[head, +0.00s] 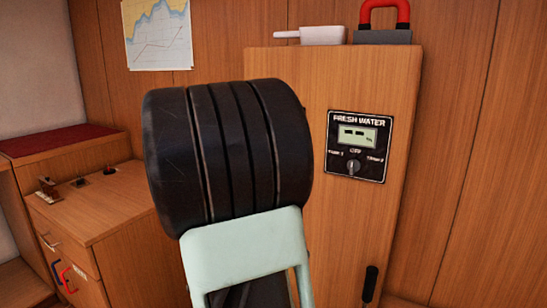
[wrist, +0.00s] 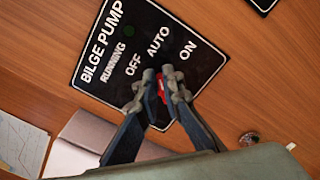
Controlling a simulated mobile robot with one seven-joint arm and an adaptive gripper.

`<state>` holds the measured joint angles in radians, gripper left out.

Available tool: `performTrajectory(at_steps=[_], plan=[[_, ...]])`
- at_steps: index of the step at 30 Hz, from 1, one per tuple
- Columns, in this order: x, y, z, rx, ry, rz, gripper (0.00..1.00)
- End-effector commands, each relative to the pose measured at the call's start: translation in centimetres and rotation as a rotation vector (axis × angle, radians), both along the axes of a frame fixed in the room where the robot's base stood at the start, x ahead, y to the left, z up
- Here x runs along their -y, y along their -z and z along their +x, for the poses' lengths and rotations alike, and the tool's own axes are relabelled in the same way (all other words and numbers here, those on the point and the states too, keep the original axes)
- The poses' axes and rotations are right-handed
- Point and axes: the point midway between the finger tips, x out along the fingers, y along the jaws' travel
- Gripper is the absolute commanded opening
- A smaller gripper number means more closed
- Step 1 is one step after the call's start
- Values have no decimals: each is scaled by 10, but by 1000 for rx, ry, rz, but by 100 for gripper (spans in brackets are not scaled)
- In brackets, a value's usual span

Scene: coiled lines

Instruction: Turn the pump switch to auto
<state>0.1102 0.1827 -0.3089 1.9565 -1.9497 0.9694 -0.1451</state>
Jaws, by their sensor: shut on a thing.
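The black bilge pump panel (wrist: 112,72) is in the wrist view, tilted in the picture on a wood wall. It carries white words: RUNNING beside a dark green round lamp (wrist: 128,31), then OFF, AUTO and ON. My gripper (wrist: 165,84) is at the panel's lower edge, below AUTO, with its fingers closed around a small red switch (wrist: 161,86). The fingers cover most of the switch, so I cannot tell which word it points to. In the head view my arm blocks the middle, and neither gripper nor pump panel shows.
In the head view, a fresh water panel (head: 357,146) with a knob is on a wooden cabinet (head: 330,240). A white-grey box (head: 322,35) and a red-handled grey object (head: 383,35) sit on top. A low wooden counter (head: 95,205) stands at the left.

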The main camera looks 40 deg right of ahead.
Motion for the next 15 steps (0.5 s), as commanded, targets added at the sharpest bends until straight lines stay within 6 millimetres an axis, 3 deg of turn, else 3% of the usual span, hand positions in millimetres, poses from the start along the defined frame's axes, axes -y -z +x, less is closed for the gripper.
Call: performTrajectory(at_steps=[15], plan=[[0,0,-1,57,1,17,0]])
